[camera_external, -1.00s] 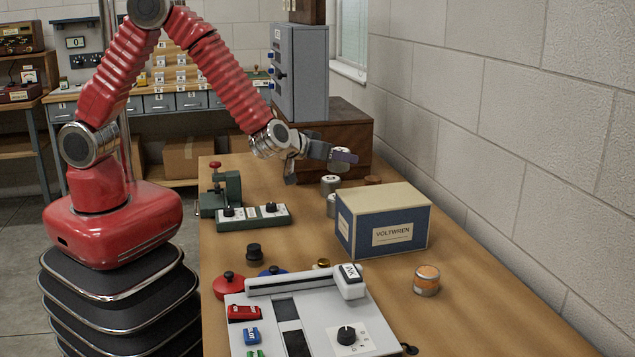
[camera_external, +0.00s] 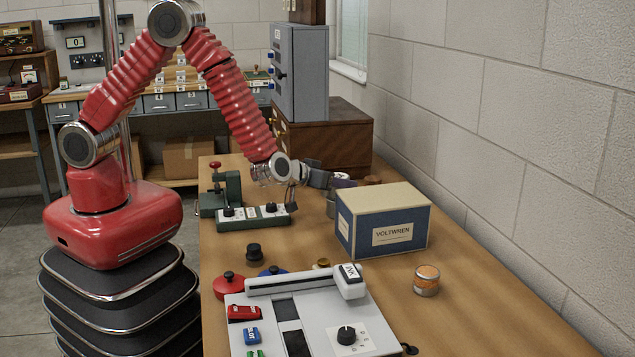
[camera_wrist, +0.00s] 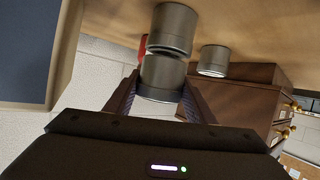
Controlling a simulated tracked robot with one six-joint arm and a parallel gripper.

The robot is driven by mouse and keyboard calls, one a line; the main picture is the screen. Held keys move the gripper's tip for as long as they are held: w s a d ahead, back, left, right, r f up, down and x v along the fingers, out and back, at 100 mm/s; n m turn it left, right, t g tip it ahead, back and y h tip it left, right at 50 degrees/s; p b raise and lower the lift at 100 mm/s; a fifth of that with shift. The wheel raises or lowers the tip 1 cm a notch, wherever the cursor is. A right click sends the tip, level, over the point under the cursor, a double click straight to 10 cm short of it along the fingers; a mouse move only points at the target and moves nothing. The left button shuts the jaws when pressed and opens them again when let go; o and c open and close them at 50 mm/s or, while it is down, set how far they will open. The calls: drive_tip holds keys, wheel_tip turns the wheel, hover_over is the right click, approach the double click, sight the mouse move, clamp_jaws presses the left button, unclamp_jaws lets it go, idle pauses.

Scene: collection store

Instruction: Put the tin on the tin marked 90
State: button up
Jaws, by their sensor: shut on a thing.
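My gripper (camera_external: 331,180) is low over the far part of the bench, beside the blue box. It is shut on a grey metal tin with a pale top (camera_external: 341,176). In the wrist view, the held tin (camera_wrist: 162,73) sits between the fingers (camera_wrist: 157,95). A second grey tin (camera_wrist: 172,27) stands on the bench in line with it, end to end; whether they touch I cannot tell. A third grey tin (camera_wrist: 213,61) stands apart to one side. No number is readable.
The blue VOLTWREN box (camera_external: 383,222) stands close by on the right. A wooden drawer cabinet (camera_external: 345,138) is behind. A green-based switch box (camera_external: 253,217) is to the left. An orange-labelled tin (camera_external: 426,281) stands alone on clear bench.

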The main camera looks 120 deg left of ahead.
drive_tip(key=shift+f, duration=0.3)
drive_tip(key=shift+f, duration=0.1)
drive_tip(key=o, duration=1.1)
drive_tip(key=v, duration=1.2)
